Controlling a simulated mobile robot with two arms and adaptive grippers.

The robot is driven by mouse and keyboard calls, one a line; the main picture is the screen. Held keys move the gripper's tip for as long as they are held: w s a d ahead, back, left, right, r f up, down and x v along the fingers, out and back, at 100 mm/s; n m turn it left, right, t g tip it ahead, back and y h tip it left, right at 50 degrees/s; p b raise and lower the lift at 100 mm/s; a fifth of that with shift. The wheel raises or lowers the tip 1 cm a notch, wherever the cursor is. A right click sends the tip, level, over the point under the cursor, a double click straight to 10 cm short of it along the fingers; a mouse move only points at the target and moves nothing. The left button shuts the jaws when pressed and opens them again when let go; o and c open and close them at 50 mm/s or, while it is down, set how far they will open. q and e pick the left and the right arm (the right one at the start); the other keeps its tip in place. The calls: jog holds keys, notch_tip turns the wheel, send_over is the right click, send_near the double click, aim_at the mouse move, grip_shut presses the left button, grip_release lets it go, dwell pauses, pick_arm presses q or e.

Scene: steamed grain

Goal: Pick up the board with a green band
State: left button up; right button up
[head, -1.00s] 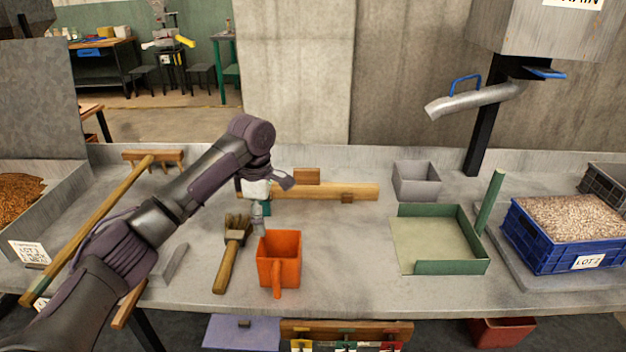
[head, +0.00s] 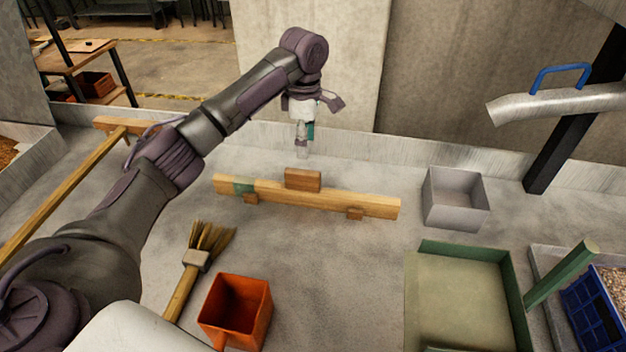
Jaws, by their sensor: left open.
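The board with a green band (head: 340,200) is a long wooden bar lying across the back of the table. Its green band (head: 243,186) is near its left end. A brown block handle (head: 303,179) stands on its upper side, and small blocks show along its front edge. My left gripper (head: 302,152) is open and empty, above and behind the board near the handle, apart from it as far as I can see. My right gripper is not in view.
An orange scoop (head: 236,305) and a brush (head: 196,260) lie in front of the board. A grey bin (head: 455,198) and a green tray (head: 460,300) stand to the right. A long wooden-handled rake (head: 60,195) lies at left. A metal chute (head: 555,103) hangs at upper right.

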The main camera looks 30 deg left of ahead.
aim_at(303, 182)
pick_arm(q)
jog(key=f, duration=0.8)
jog(key=shift+s+a+f, duration=0.1)
jog(key=shift+s+f, duration=0.1)
jog(key=f, duration=0.5)
jog(key=shift+s+a, duration=0.15)
jog(key=shift+a, duration=0.1)
grip_shut()
jog(key=shift+r, duration=0.1)
